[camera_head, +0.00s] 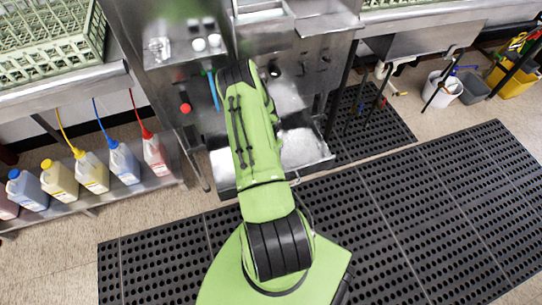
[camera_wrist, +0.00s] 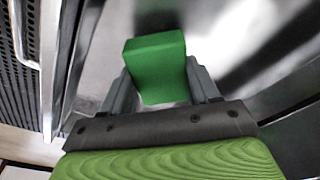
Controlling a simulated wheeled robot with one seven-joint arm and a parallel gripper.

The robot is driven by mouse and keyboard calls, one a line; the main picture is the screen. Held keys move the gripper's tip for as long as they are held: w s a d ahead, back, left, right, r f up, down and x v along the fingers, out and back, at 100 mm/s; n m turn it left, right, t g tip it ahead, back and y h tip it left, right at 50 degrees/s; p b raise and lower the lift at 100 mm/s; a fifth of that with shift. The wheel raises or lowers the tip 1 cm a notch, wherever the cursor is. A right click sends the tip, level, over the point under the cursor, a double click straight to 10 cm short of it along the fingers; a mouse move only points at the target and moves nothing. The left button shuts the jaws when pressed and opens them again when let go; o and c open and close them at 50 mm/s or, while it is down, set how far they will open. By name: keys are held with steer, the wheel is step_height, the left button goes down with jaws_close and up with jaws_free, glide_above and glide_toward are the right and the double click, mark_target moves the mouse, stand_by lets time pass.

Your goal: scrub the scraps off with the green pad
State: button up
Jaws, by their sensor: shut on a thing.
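The green pad (camera_wrist: 160,66) is a block seen in the wrist view. My gripper (camera_wrist: 162,84) is shut on it, with one grey finger on each side. Beyond the pad is a blurred, shiny steel surface. I cannot tell whether the pad touches it. No scraps can be made out in either view. In the head view my green arm reaches forward to the steel dish machine (camera_head: 305,150) and hides the gripper and the pad.
Green dish racks (camera_head: 45,40) sit on the counter at the upper left. Several coloured bottles (camera_head: 92,170) stand on a low shelf at the left. Black perforated mats (camera_head: 420,215) cover the floor. A white bucket (camera_head: 442,90) and a yellow bucket (camera_head: 515,82) stand at the upper right.

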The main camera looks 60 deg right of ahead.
steer(key=shift+d+r+p, duration=0.1)
steer(key=shift+r+p, duration=1.15)
steer(key=shift+r, duration=1.35)
